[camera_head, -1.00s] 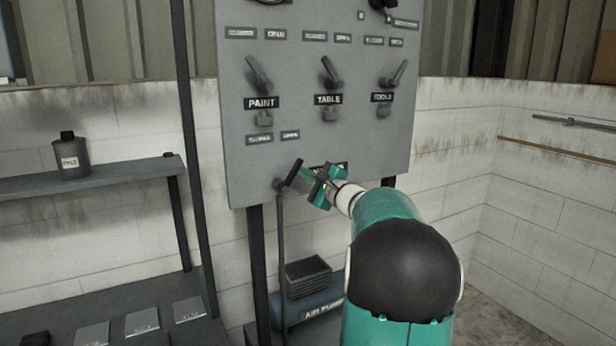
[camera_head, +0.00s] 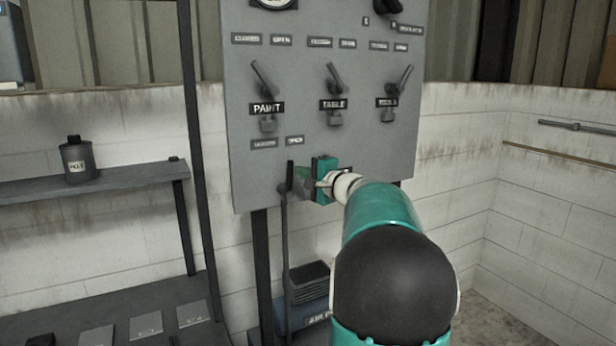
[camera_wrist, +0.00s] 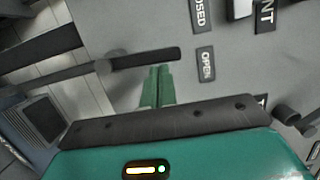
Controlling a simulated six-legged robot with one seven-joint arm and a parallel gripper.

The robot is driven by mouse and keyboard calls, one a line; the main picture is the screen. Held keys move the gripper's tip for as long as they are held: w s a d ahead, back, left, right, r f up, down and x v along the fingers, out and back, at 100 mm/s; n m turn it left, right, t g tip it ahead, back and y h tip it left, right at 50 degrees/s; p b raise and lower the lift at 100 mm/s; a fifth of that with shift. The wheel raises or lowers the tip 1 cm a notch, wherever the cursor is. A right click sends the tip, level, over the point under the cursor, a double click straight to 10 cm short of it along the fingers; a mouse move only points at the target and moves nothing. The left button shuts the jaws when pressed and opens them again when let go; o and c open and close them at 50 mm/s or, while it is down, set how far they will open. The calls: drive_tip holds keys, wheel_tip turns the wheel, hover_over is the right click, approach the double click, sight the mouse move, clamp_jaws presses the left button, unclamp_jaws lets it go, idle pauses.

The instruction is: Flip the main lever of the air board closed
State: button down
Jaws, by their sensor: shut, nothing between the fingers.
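The main lever (camera_head: 290,175) is a dark handle low on the left part of the grey air board (camera_head: 300,215). It stands about upright, below the two small labels. In the wrist view the lever (camera_wrist: 146,58) points from its pivot alongside the CLOSED (camera_wrist: 198,12) and OPEN (camera_wrist: 206,64) labels. My gripper (camera_head: 304,183) is shut and empty, just right of the lever, on its OPEN side. In the wrist view the green fingertips (camera_wrist: 158,80) reach the lever's edge; whether they touch cannot be told. My gripper hides part of the board's lower label.
Above are the PAINT (camera_head: 263,78), TABLE (camera_head: 335,77) and TOOLS (camera_head: 400,80) levers. A pipe (camera_head: 284,250) runs down from the main lever to the air pump (camera_head: 308,300). A shelf (camera_head: 120,182) with a dark bottle (camera_head: 78,160) is at left.

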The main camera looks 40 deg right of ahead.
sight(288, 173)
drive_tip(key=n, duration=0.1)
drive_tip(key=a+n, duration=0.2)
drive_tip(key=shift+w+a+r+n+g, duration=0.15)
drive_tip(key=shift+w+r+n+g, duration=0.15)
drive_tip(key=shift+w+r+g, duration=0.1)
drive_tip(key=shift+w+a+n+g, duration=0.25)
drive_tip(key=shift+a+n, duration=0.5)
drive_tip(key=shift+n, duration=0.45)
drive_tip(key=shift+a+f, duration=0.1)
drive_tip(key=shift+a, duration=0.2)
